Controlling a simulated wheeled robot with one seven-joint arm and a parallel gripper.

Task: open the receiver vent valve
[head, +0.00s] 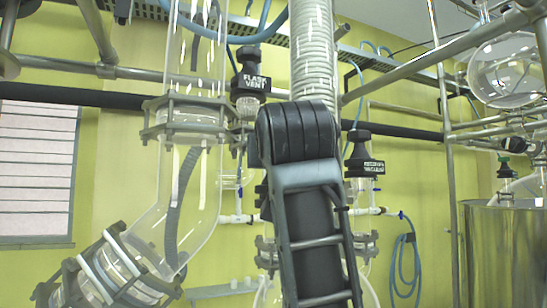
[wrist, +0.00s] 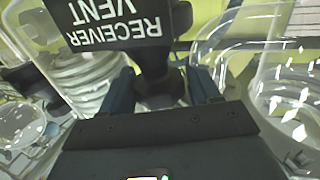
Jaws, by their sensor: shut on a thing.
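The receiver vent valve (wrist: 113,24) fills the top of the wrist view. It has a black label plate with white letters reading "RECEIVER VENT" upside down, and a dark body below it. My gripper (wrist: 163,88) has one bluish finger on each side of this dark body and is shut on it. The exact contact faces are partly hidden. In the head view my arm covers the middle, and neither my gripper nor the receiver vent label can be made out.
A black valve labelled "FLASK VENT" (head: 252,83) stands left of my arm. Another black labelled valve (head: 364,168) is to the right, its text too small to read. Glass tubing (head: 190,170), a round flask (head: 508,70) and a steel vessel (head: 503,250) surround the space.

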